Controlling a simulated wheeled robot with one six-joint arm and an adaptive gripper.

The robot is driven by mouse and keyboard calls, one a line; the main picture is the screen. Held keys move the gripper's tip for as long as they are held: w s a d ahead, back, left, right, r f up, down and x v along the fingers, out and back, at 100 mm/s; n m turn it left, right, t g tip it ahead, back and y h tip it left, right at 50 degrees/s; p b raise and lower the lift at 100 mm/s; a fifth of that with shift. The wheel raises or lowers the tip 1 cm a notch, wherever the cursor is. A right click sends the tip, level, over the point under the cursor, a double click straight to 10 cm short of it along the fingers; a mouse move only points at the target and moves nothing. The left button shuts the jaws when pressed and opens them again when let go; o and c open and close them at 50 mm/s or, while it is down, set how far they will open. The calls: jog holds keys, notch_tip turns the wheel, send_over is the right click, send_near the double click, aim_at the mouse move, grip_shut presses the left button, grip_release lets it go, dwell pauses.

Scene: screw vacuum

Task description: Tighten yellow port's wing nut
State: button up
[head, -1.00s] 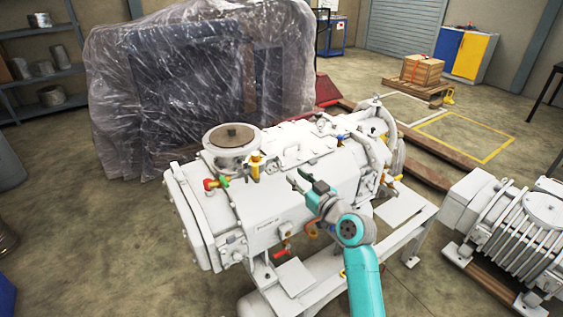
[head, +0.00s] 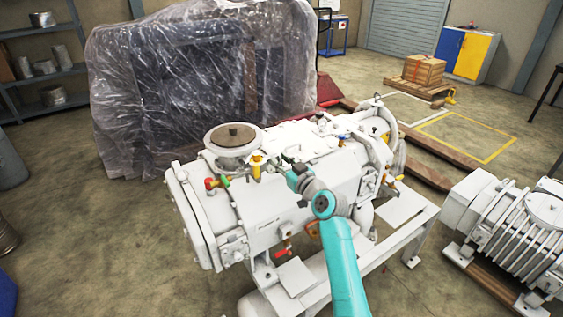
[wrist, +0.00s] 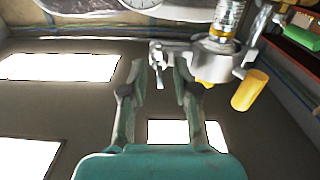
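The yellow port (head: 257,165) stands on top of the white vacuum machine, right of the round flanged inlet. In the wrist view it shows as yellow and grey parts (wrist: 213,68) at the upper right. A small pale lever-like piece (wrist: 157,56), which looks like its wing nut, sticks out to the left of the port. My gripper (wrist: 160,72) is open, and this piece shows between and beyond its fingertips. I cannot tell whether either finger touches it. In the head view my gripper (head: 289,164) is just right of the port, its fingertips small and hard to make out.
The machine's lid has bolts and fittings. A plastic-wrapped unit (head: 200,80) stands behind. A second white machine (head: 520,230) is at the right.

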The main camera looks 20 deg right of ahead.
grip_shut()
jog(key=shift+m, duration=0.4)
jog(key=m, duration=0.8)
jog(key=f+m, duration=0.1)
jog(key=m, duration=0.7)
jog(key=d+m, duration=0.1)
jog(key=m, duration=0.7)
jog(key=shift+w+f, duration=0.15)
jog(key=shift+f, duration=0.1)
jog(key=shift+o, duration=1)
grip_release()
